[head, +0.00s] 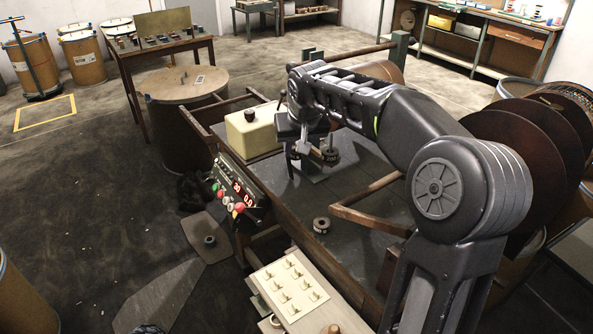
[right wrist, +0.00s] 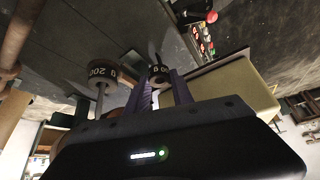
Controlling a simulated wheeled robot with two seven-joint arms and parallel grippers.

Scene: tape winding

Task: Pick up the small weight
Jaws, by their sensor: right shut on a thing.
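My right gripper (head: 303,150) is over the grey bench top, and its two fingers also show in the right wrist view (right wrist: 161,88). They are shut on a small dark round weight (right wrist: 160,73) with partly hidden pale marking. Beside it is a larger dark weight (head: 330,157) marked 200, with a thin pale rod above it. The larger weight also shows in the right wrist view (right wrist: 103,72), apart from the fingers. Whether the held weight touches anything below is hidden. My left gripper is not in view.
A cream box (head: 252,140) with a dark knob stands left of the gripper. A small ring-shaped piece (head: 321,225) lies on the bench. A control panel (head: 238,190) with lit red digits and a white board (head: 290,287) with hooks are at the near side. Large brown discs (head: 525,150) stand at right.

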